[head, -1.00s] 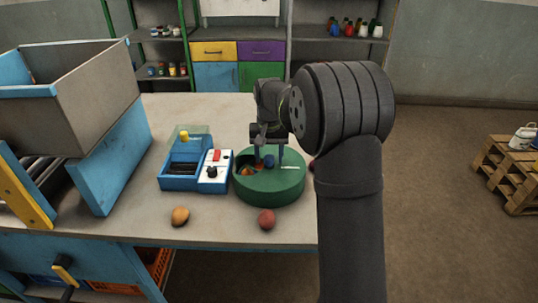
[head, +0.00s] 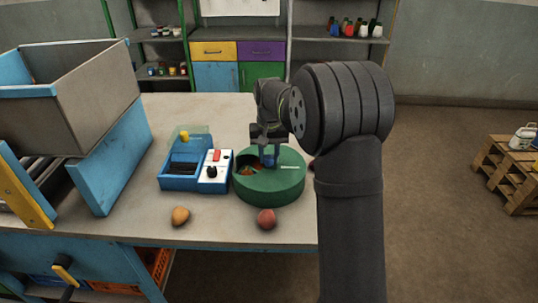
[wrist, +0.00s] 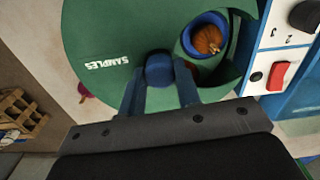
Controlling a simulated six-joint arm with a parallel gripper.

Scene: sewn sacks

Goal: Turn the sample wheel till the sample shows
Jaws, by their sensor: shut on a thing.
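The sample wheel is a round green drum (head: 285,188) on the table, marked SAMPLES on its top in the wrist view (wrist: 90,45). A blue knob (wrist: 158,68) stands at the middle of its top. My gripper (head: 269,162) points down with its two blue fingers shut on the knob, one on each side. An opening in the top shows at the left of the drum in the head view. In the wrist view a blue-rimmed cup (wrist: 187,42) with a brown-orange sample (wrist: 208,40) shows in that opening. My gripper hides part of the drum's top in the head view.
A blue device with a white switch panel (head: 215,172), red switch and black dial stands close left of the drum. An orange-brown round thing (head: 180,216) and a reddish one (head: 267,219) lie in front. A large grey bin (head: 75,100) fills the far left.

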